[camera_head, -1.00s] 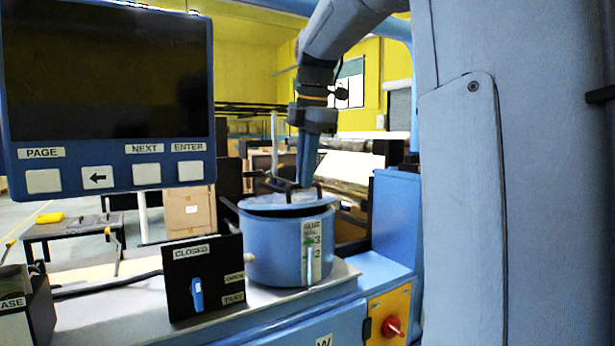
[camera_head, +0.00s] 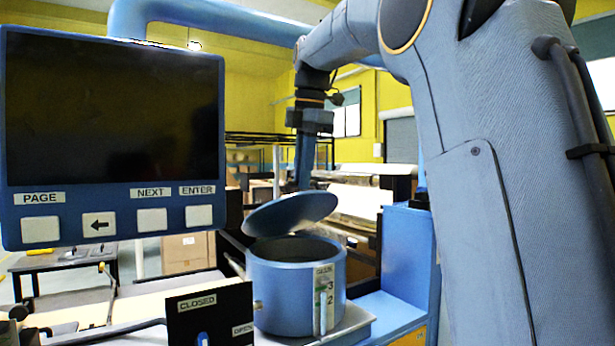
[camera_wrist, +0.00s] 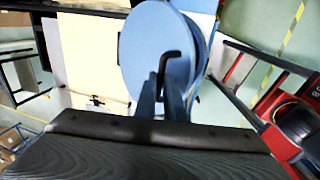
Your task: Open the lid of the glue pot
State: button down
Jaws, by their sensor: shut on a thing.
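The blue glue pot (camera_head: 283,300) stands on the metal bench top, its mouth partly uncovered and its inside dark. Its round blue lid (camera_head: 290,213) is tilted above the mouth, right side higher and left edge close to the rim. I cannot tell whether that edge touches. My gripper (camera_head: 304,180) is above and behind the lid, which hides the fingertips in the head view. In the wrist view my gripper (camera_wrist: 172,98) is shut on the lid's black bent handle (camera_wrist: 169,66), with the lid face (camera_wrist: 150,42) beyond it.
A dark screen panel with buttons (camera_head: 112,130) hangs at the left. A black switch plate marked CLOSED and OPEN (camera_head: 208,318) stands at the pot's front left. A blue cabinet (camera_head: 405,255) is close on the right.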

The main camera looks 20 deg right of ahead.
jog(key=shift+w+a+f, duration=0.1)
jog(key=shift+w+f, duration=0.1)
jog(key=shift+f, duration=0.15)
jog(key=c, duration=2.2)
grip_release()
jog(key=o, duration=0.4)
jog(key=shift+w, duration=0.35)
jog(key=shift+c, duration=0.2)
jog(key=shift+s+r, duration=0.1)
jog(key=shift+s, duration=0.05)
jog(key=shift+s, duration=0.1)
